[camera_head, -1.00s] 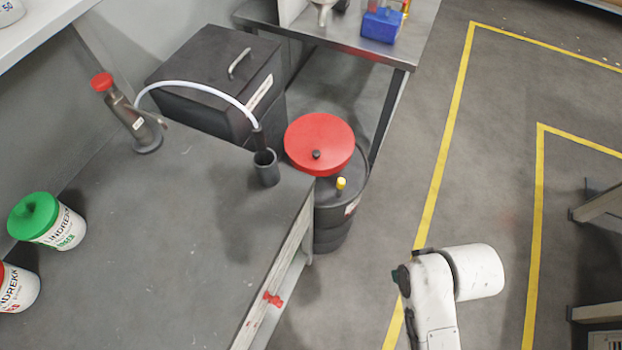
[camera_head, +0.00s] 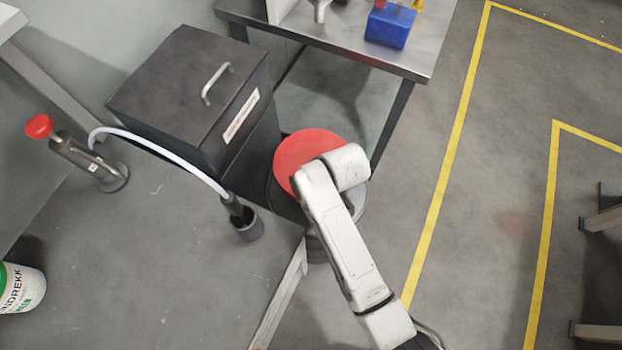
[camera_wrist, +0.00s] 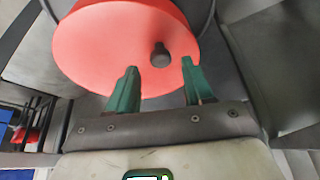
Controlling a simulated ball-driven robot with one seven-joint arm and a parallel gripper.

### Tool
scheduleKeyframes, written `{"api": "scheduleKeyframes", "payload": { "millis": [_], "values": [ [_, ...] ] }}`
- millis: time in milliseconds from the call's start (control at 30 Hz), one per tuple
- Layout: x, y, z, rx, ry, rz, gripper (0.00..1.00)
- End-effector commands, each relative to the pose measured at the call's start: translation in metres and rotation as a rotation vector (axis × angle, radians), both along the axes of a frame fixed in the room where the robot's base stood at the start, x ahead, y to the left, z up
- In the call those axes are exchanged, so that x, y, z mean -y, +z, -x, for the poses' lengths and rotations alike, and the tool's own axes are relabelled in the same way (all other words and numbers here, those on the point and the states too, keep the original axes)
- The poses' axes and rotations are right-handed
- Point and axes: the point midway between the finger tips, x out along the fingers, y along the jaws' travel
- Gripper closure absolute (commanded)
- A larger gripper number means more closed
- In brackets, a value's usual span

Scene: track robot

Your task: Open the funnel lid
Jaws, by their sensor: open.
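The funnel lid (camera_head: 300,152) is a red round disc on top of a dark drum (camera_head: 317,247). My arm covers the lid's right part in the head view. In the wrist view the red lid (camera_wrist: 110,45) fills the upper middle, with its small black knob (camera_wrist: 160,55) near the lower right of the disc. My gripper (camera_wrist: 160,80) is open, with green fingers apart and nothing between them. In the picture the knob lies just beyond the gap between the fingertips, apart from both. The lid is down flat. My gripper is hidden in the head view.
A dark lidded bin (camera_head: 190,95) stands behind. A metal table (camera_head: 350,30) with a blue box (camera_head: 390,25) is at the back. Open floor lies right.

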Motion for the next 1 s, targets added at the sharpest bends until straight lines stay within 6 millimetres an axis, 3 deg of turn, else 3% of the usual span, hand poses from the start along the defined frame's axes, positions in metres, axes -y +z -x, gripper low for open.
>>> {"api": "scheduleKeyframes", "payload": {
  "millis": [200,633,1000],
  "values": [
    [-0.007,-0.023,-0.006,0.000,0.000,0.000,0.49],
    [-0.009,-0.029,-0.008,0.000,-0.001,-0.001,0.50],
    [-0.008,-0.029,-0.008,0.000,-0.001,0.000,0.85]
  ]
}}
